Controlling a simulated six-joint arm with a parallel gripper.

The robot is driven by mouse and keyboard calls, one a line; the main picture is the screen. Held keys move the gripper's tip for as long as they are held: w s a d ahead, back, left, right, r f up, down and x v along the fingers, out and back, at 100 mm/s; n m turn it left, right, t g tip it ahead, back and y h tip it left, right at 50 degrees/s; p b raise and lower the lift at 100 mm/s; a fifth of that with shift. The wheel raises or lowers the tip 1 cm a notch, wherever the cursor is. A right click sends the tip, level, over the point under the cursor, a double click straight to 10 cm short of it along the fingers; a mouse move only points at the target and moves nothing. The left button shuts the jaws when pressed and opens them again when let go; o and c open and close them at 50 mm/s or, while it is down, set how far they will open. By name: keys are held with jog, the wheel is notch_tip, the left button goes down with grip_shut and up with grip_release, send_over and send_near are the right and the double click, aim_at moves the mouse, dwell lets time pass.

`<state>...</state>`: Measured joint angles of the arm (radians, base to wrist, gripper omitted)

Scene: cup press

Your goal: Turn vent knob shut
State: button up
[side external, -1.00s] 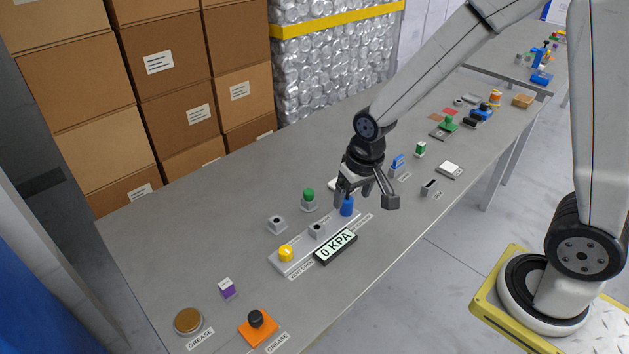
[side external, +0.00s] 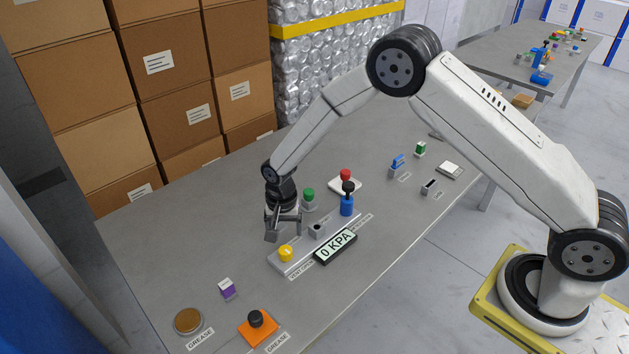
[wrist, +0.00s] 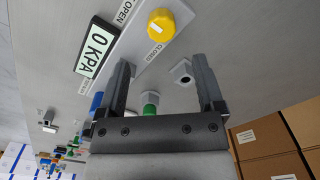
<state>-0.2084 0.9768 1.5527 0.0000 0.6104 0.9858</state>
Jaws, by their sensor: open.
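The vent knob is a yellow round knob (side external: 286,253) at the near left end of the grey strip (side external: 278,266). It also shows in the wrist view (wrist: 161,25), with a white mark on its top, beside labels reading OPEN and CLOSED. My gripper (side external: 284,229) is open and empty above the table, just behind and above the yellow knob. In the wrist view its two fingers (wrist: 164,62) point toward the knob, which lies beyond the tips. The gap between them is clear of the knob.
A display (side external: 336,246) reading 0 KPA lies beside the strip. A blue part with a black top (side external: 347,203), a green-topped part (side external: 308,199) and a red knob on a white plate (side external: 344,178) stand nearby. A purple block (side external: 228,290) and orange base (side external: 260,329) are nearer the front.

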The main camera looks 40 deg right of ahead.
aim_at(285, 249)
jog(key=shift+a+f, duration=0.1)
jog(key=shift+f, duration=0.15)
jog(key=shift+f, duration=3.8)
grip_shut()
